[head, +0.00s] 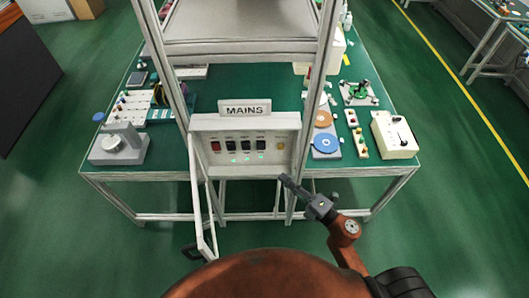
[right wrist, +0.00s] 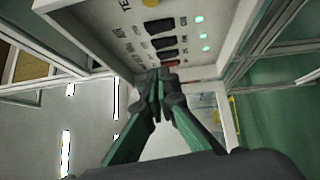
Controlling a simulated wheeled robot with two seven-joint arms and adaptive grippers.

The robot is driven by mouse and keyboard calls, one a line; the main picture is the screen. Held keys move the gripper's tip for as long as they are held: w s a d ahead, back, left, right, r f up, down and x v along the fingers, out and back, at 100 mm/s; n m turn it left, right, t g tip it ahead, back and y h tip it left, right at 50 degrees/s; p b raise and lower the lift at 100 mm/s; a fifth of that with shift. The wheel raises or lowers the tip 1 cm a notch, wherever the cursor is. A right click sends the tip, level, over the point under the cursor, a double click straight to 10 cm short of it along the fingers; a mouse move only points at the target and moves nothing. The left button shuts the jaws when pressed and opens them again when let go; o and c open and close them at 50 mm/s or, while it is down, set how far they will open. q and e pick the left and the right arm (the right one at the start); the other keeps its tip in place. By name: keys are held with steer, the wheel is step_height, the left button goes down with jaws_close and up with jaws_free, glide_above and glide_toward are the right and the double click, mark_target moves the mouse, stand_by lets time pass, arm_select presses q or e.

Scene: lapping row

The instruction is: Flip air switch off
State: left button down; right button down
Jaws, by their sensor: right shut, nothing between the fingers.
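A white switch panel (head: 200,165) under a MAINS sign (head: 245,109) faces me. It carries a red switch (head: 215,146) at the left, three black rocker switches (head: 245,145) and a yellow button (head: 281,146) at the right. Three green lights (right wrist: 205,34) glow beside the black rockers (right wrist: 166,41). I cannot read which rocker is the air switch. My right gripper (head: 285,179) is shut and empty, just below the panel's lower right corner. In the right wrist view its fingertips (right wrist: 167,73) overlap the panel's red-switch end; touching is not evident. My left gripper is out of view.
An open white door frame (head: 206,225) hangs below the panel's left side. Metal posts flank the panel. The green bench (head: 175,158) behind holds a blue disc (head: 326,142), a white control box (head: 395,135) and a grey fixture (head: 119,146). The floor in front is clear.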

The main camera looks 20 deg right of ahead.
steer(key=shift+r, duration=0.1)
steer(key=p, duration=0.2)
glide_toward(261, 146)
steer(key=w+a, duration=0.5)
steer(key=shift+w+d+r, duration=0.25)
steer(key=shift+r, duration=0.3)
